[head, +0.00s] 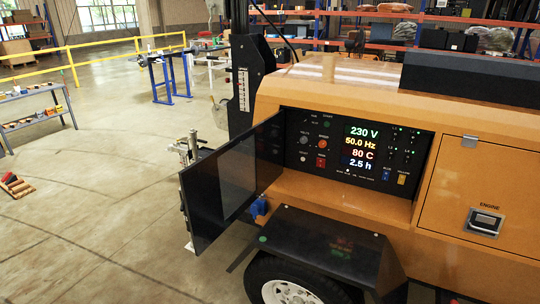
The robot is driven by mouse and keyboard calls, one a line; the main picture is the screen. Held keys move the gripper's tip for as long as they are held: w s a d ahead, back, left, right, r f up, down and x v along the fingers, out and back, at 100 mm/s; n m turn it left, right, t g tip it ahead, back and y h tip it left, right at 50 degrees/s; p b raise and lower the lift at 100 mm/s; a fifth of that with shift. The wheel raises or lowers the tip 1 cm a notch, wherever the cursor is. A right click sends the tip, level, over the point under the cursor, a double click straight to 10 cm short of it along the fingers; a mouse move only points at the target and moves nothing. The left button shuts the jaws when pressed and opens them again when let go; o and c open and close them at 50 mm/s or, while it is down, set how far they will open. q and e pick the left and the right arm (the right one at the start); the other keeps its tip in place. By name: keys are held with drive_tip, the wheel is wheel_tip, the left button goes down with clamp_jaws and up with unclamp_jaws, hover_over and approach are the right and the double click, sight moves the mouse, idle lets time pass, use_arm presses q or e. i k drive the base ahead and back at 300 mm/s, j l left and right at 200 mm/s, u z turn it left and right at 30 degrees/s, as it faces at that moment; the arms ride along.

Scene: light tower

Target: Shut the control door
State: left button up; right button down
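The control door (226,184) is a dark, glossy panel on the orange light tower (345,88). It stands wide open, swung out to the left from the left edge of the control recess. The control panel (318,150) behind it is exposed, with lit readouts, knobs and buttons. A blue part (258,208) sits below the recess near the door's lower right edge. Neither of my grippers shows in the head view.
A black fender (320,245) over a wheel (288,292) juts out below the recess. The closed engine door (484,190) is at right. A dark mast (243,80) stands behind the door. Open concrete floor (95,210) lies to the left.

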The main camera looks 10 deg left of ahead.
sight(217, 188)
drive_tip(key=i+j+z, duration=0.2)
drive_tip(key=j+z, duration=0.15)
drive_tip(key=j, duration=0.9)
drive_tip(key=j+z, duration=0.35)
drive_tip(key=j, duration=0.9)
drive_tip(key=k+j+z, duration=0.1)
drive_tip(key=j+z, duration=0.25)
drive_tip(key=j, duration=0.95)
